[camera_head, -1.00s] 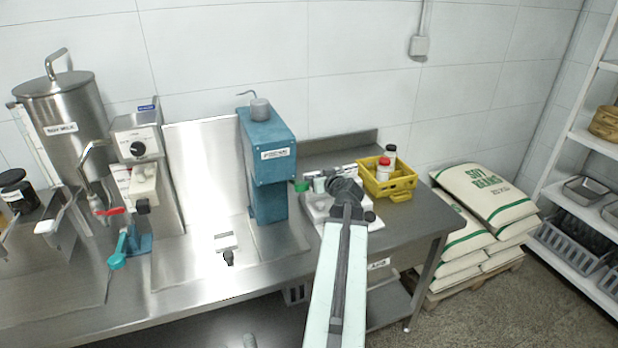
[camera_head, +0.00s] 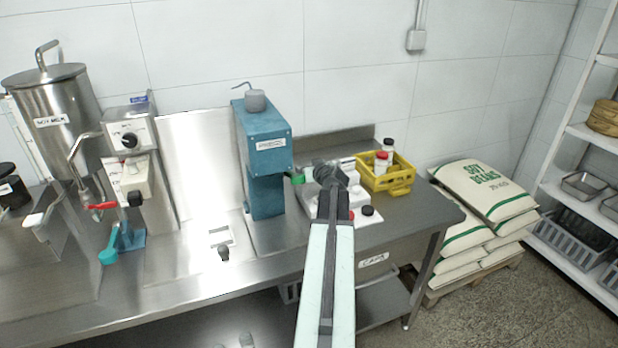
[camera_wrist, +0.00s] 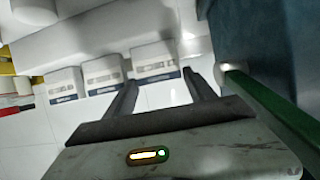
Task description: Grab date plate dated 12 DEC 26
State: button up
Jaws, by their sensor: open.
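Three white date plates with blue lower bands stand in a row in the wrist view: a left plate (camera_wrist: 65,85), a middle plate (camera_wrist: 103,74) and a right plate (camera_wrist: 155,61). Their print is too blurred to read, so I cannot tell which is dated 12 DEC 26. My gripper (camera_wrist: 160,80) is open and empty, its two fingers pointing toward the right plate, apparently just short of it. In the head view my arm hides most of the plates, beside the blue press (camera_head: 265,145).
A yellow crate (camera_head: 402,184) with a red-capped bottle (camera_head: 381,163) stands behind right of my arm. The blue press is close on the left. In the wrist view a green bar (camera_wrist: 270,115) runs close to my right finger. Bean sacks (camera_head: 490,190) lie right of the table.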

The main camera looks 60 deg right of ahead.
grip_shut()
jog(key=shift+r, duration=0.15)
jog(key=shift+r+p, duration=0.3)
jog(key=shift+p, duration=0.15)
jog(key=s+a+r+p, duration=0.2)
jog(key=s, duration=0.5)
jog(key=s+a+r+p, duration=0.2)
jog(key=s, duration=0.6)
jog(key=shift+s+a, duration=0.2)
jog(key=shift+a, duration=0.15)
